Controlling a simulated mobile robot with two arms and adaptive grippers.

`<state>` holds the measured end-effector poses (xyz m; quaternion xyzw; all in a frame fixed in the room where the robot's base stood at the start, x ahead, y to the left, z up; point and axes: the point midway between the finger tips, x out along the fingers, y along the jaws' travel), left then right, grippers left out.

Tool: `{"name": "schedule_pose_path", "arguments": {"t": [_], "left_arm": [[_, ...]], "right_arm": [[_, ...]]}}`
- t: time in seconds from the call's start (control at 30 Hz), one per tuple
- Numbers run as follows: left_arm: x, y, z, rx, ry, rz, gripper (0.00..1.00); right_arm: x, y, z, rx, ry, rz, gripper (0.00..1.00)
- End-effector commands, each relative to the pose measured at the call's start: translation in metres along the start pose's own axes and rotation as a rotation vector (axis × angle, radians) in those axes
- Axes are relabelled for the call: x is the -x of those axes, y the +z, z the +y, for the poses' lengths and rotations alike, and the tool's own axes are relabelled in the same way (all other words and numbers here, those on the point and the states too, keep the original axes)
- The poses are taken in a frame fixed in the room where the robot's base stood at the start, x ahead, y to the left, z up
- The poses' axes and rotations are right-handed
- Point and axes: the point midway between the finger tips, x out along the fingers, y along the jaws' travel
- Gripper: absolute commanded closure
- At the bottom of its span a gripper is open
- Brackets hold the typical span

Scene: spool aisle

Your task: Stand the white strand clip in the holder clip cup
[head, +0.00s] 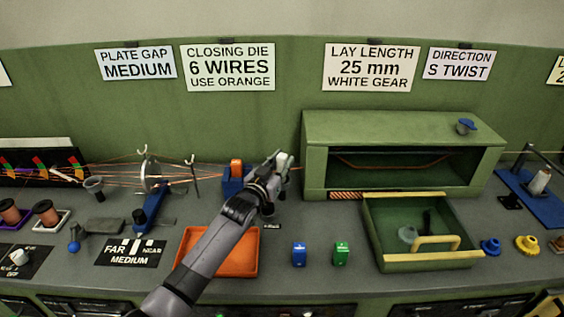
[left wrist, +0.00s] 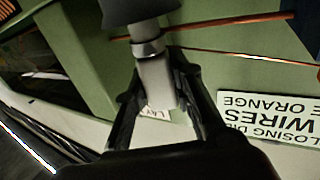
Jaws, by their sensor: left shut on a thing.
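My left gripper (head: 276,172) is raised near the middle of the bench, in front of the panel and left of the green cabinet. It is shut on a pale piece, seemingly the white strand clip (head: 286,160). In the left wrist view, the fingers of my left gripper (left wrist: 162,95) close around the clip's pale body (left wrist: 155,78), with a metal band and a dark grey part above it. I cannot tell which item is the holder clip cup; a small cup (head: 93,184) stands at the left. My right gripper is not in view.
A copper strand (head: 215,178) runs across the bench behind my arm, near a blue block with an orange die (head: 236,168). An orange tray (head: 245,262), blue block (head: 299,254) and green block (head: 341,253) stand in front. A green drawer (head: 384,250) is at right.

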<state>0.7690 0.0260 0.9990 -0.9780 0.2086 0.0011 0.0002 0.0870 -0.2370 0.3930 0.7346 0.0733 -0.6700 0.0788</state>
Motion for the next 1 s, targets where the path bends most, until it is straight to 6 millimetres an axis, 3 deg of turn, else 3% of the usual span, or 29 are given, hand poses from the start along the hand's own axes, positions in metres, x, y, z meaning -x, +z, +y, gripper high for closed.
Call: {"name": "schedule_pose_path", "arguments": {"t": [1.0], "left_arm": [[-0.0001, 0.0093, -0.0002, 0.000, 0.003, 0.001, 1.00]], "right_arm": [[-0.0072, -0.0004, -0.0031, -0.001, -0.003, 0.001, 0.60]]}}
